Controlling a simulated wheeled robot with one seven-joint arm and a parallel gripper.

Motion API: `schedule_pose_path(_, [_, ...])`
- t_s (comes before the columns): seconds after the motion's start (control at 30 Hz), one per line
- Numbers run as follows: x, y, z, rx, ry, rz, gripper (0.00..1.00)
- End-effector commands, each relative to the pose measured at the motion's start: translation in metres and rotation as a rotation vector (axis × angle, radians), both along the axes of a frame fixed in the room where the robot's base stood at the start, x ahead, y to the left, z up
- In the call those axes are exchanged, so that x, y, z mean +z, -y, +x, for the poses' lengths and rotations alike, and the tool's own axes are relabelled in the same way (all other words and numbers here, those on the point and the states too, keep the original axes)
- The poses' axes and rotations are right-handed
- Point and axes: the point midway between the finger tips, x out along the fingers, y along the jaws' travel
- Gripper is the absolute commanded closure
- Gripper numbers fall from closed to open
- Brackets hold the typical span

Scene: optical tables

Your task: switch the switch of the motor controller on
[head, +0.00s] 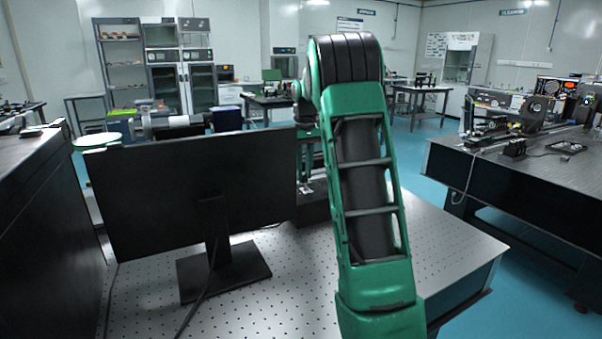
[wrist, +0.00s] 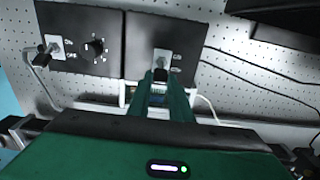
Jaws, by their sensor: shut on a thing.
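In the wrist view a black control box (wrist: 98,70) with a knob and a switch at its left stands beside a second black panel (wrist: 194,47), which I take to be the motor controller. A switch (wrist: 163,60) on a light plate sits on this right panel. My gripper (wrist: 160,77) is at the lower end of that plate, shut on the dark lever of the switch. The fingers hide part of the lever, and whether it is on or off is not clear. In the head view my gripper and the controller are hidden behind my green arm and the monitor.
A black monitor (head: 190,190) on a stand covers much of the perforated table (head: 270,300) in the head view. Thin cables (wrist: 260,70) run right of the panels in the wrist view. Another optical table (head: 500,185) with instruments stands at the right, across blue floor.

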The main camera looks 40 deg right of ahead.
Motion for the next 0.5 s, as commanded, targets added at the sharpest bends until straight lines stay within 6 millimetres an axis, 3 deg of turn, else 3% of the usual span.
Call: schedule_pose_path(0.5, [0.002,-0.007,-0.023,-0.002,0.347,-0.088,1.0])
